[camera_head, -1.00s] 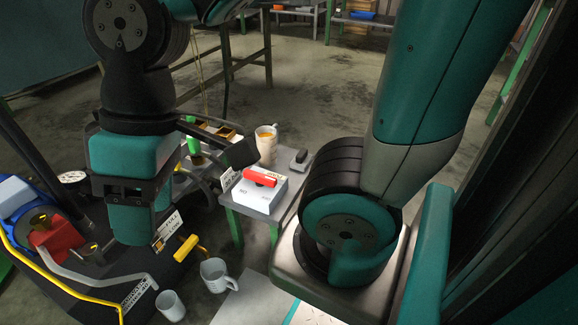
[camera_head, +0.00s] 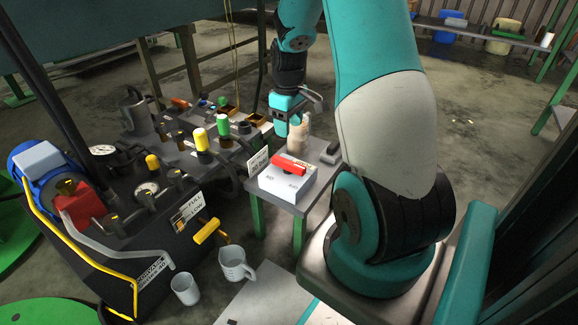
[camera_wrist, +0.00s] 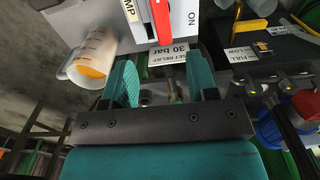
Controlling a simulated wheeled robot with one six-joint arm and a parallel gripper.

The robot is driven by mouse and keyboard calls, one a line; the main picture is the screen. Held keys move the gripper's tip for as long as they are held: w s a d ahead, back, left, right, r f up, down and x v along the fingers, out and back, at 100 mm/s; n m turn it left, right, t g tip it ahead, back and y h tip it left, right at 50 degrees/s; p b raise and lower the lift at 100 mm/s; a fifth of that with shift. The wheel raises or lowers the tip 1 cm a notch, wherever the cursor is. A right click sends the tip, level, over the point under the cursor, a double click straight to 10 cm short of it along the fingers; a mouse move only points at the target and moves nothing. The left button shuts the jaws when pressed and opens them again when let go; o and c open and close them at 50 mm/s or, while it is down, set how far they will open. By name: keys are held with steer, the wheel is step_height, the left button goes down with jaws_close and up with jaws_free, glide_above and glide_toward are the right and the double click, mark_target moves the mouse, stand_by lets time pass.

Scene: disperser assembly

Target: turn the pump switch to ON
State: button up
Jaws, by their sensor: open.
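The pump switch is a white box (camera_head: 286,186) with a red lever (camera_head: 290,165) on top, standing on a small grey table. The lever's far end is cut off there. My gripper (camera_wrist: 162,78) is open, with nothing between its teal fingers. In the head view, my gripper (camera_head: 288,122) is above and behind the switch, apart from the lever.
A beaker with orange liquid (camera_wrist: 93,60) stands close beside my gripper. A 30 bar sign (camera_head: 258,162) is left of the switch box. A machine with gauges and yellow handles (camera_head: 150,195) fills the left. A jug (camera_head: 235,262) and a cup (camera_head: 185,289) are in front.

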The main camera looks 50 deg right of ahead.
mark_target(289, 162)
step_height(289, 162, down, 13)
steer(key=b, duration=0.6)
steer(key=shift+r, duration=0.1)
steer(key=c, duration=0.9)
